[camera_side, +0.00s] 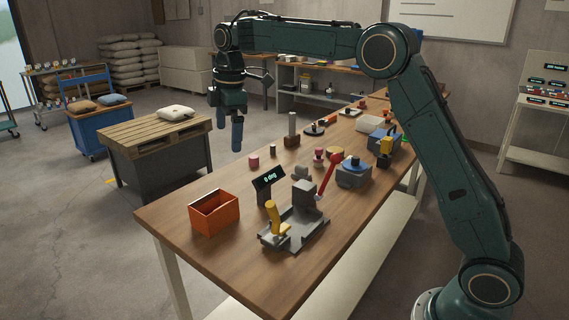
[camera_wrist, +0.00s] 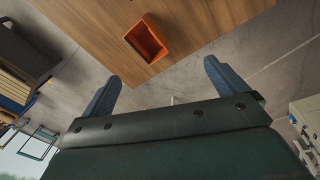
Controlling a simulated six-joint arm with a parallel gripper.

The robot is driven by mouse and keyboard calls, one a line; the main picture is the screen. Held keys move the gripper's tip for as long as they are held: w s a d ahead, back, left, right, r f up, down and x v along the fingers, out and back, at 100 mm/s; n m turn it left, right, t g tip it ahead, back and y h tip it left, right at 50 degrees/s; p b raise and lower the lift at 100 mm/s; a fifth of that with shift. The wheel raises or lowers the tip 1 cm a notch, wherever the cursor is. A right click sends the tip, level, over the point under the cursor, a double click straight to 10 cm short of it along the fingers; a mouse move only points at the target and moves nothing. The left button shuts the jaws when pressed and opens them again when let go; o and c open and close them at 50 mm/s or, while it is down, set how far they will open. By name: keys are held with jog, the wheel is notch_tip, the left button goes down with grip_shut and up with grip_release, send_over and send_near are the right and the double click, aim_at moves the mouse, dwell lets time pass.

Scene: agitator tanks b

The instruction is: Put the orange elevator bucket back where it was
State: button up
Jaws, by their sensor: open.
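The orange elevator bucket (camera_side: 215,213) stands on the wooden table near its front left corner, open side up. It also shows in the wrist view (camera_wrist: 147,42), near the table's edge and beyond my fingertips. My gripper (camera_side: 229,133) hangs from the arm above and behind the bucket in the side view, fingers pointing down. The fingers are apart and empty, as the wrist view (camera_wrist: 160,78) also shows. The gripper does not touch the bucket.
A grey fixture with a yellow handle (camera_side: 273,218), a red lever (camera_side: 330,174) and a small display (camera_side: 268,179) stand right of the bucket. Several small parts and a blue-topped device (camera_side: 354,172) lie farther back. A pallet-topped stand (camera_side: 159,142) is behind.

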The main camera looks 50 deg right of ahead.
jog(key=s+r+m+t, duration=0.1)
jog(key=s+r+m, duration=0.2)
jog(key=s, duration=0.7)
jog(key=s+r+m+t, duration=0.1)
jog(key=s+r+m, duration=0.2)
jog(key=s, duration=0.6)
jog(key=s+f+m+t, duration=0.1)
jog(key=s+f+m, duration=0.2)
jog(key=s, duration=0.6)
jog(key=s+f+m+t, duration=0.1)
jog(key=s+f+m, duration=0.2)
jog(key=s, duration=0.7)
notch_tip(320, 180, down, 2)
jog(key=shift+d+m, duration=0.35)
jog(key=shift+m, duration=0.05)
